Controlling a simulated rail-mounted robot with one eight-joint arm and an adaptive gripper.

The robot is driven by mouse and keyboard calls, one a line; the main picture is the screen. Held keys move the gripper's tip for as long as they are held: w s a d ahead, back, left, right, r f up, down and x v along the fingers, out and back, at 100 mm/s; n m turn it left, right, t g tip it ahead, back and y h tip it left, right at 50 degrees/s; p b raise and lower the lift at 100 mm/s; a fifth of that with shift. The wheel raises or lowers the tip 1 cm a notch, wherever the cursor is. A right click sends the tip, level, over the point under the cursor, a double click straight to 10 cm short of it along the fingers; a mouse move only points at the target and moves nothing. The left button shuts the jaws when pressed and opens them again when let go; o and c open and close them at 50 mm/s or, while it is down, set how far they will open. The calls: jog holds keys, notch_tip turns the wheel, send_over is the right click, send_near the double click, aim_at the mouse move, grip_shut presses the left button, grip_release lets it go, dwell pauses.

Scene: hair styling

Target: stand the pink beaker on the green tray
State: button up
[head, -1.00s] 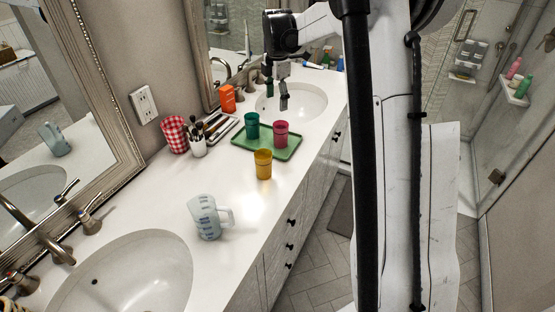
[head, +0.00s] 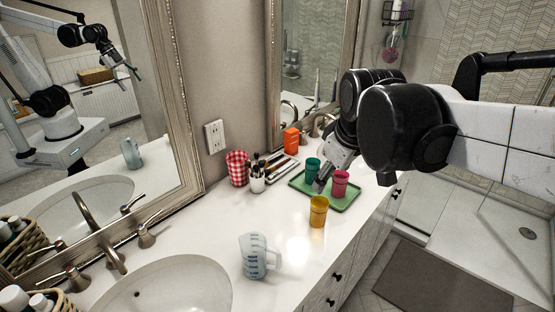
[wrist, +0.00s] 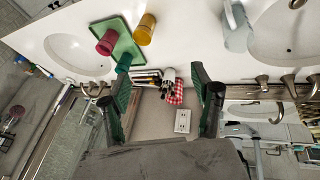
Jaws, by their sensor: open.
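The pink beaker (head: 339,184) stands upright on the right part of the green tray (head: 346,203). It also shows in the wrist view (wrist: 107,41), on the tray (wrist: 126,44) at upper left. A teal beaker (head: 312,170) stands on the tray to its left. My gripper (head: 320,186) appears in front of the tray in the head view, between the two beakers; its height there is hard to tell. In the wrist view its two fingers are spread with nothing between them, and the pink beaker lies outside them to the left.
A yellow beaker (head: 318,212) stands just in front of the tray. A measuring jug (head: 253,257) is nearer, by the sink. The counter's middle is clear.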

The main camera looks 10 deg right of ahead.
jog(key=s+a+f+m+t, duration=0.1)
jog(key=s+a+f+m, duration=0.1)
jog(key=s, duration=0.3)
jog(key=s+a+f+m+t, duration=0.1)
jog(key=s+f+m, duration=0.2)
jog(key=s, duration=0.3)
jog(key=shift+s+a+m, duration=0.15)
jog(key=shift+a+m, duration=0.2)
jog(key=shift+m, duration=0.15)
notch_tip(320, 180, down, 6)
jog(key=b, duration=0.6)
